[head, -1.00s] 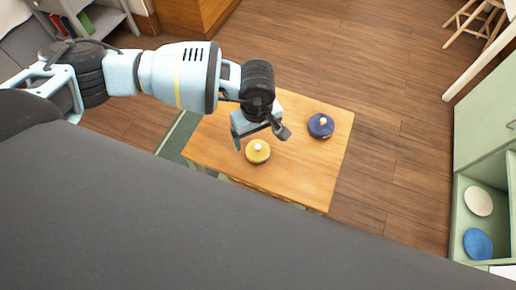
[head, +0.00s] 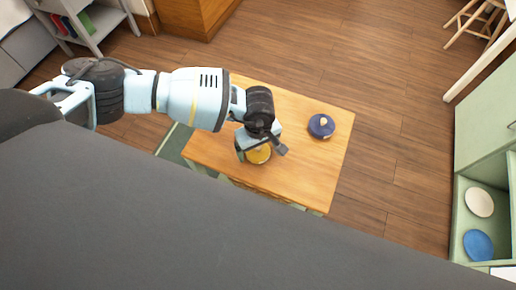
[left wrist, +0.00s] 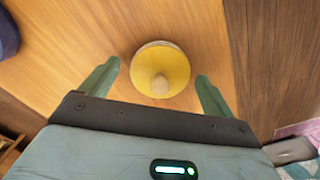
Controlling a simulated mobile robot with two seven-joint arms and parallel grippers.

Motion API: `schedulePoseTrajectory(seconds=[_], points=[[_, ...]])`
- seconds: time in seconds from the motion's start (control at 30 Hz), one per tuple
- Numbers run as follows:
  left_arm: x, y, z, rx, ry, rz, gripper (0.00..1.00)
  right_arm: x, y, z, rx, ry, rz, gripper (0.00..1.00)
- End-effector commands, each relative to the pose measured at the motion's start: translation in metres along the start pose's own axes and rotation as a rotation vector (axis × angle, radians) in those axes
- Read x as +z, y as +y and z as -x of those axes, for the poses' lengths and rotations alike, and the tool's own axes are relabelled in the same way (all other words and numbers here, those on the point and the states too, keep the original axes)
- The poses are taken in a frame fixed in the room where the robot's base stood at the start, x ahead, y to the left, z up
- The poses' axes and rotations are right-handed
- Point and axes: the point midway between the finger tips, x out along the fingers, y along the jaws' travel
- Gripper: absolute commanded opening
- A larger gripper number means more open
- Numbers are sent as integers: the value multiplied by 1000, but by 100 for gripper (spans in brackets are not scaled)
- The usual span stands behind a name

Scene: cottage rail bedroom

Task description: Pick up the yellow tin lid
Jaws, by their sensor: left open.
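The yellow tin lid (head: 260,155) sits on the wooden table, partly hidden by my left gripper in the head view. In the left wrist view the yellow tin lid (left wrist: 160,72) is round with a pale knob, and a paler rim shows at its far edge. My left gripper (head: 262,150) is over it, open and pointing down. In the left wrist view its two green fingers (left wrist: 158,78) stand on either side of the lid, with a gap on both sides. I cannot tell the exact height of the fingertips. My right gripper is out of view.
A dark blue lidded tin (head: 321,126) stands on the right part of the wooden table (head: 300,175). A green cabinet with a white plate (head: 479,202) and a blue plate (head: 478,245) is at the right. A stool (head: 478,18) stands at the top right.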

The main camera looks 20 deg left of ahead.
Motion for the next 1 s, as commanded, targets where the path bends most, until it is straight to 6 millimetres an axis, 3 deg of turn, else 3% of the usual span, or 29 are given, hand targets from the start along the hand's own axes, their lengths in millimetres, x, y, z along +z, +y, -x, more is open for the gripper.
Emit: schedulePoseTrajectory(seconds=[0.17,0.5,1.0], points=[[0,0,0,0,0,0,86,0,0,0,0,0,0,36],[0,0,0,0,0,0,42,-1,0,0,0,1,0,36],[0,0,10,2,0,1,42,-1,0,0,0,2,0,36]])
